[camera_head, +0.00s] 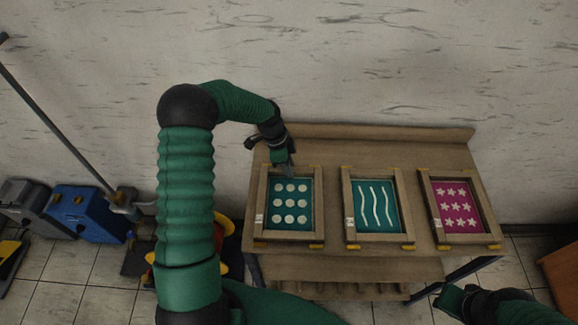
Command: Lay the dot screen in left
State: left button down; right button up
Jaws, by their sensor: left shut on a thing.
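The dot screen (262,224), a wooden frame around a teal field with white dots, is at the left of the wooden table (411,156). It looks flat on or just above the tabletop; I cannot tell which. My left gripper (286,168) is shut on its far edge, and the fingertips are partly hidden against the frame. My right gripper (452,299) is at the lower right, in front of the table and away from the screens. Its jaws are too unclear to read.
A wavy-line screen (349,212) lies in the middle and a pink star screen (432,211) at the right. Yellow tabs edge the frames. A lower shelf (345,268) is under the tabletop. A blue machine (85,213) stands on the floor at left.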

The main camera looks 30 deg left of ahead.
pick_arm(q)
jog(key=c, duration=1.1)
grip_release()
jog(key=shift+c, duration=0.2)
jog(key=shift+a, duration=0.1)
jog(key=b+v, duration=0.1)
jog(key=v, duration=1.5)
jog(key=shift+r, duration=0.35)
jog(key=shift+a, duration=0.15)
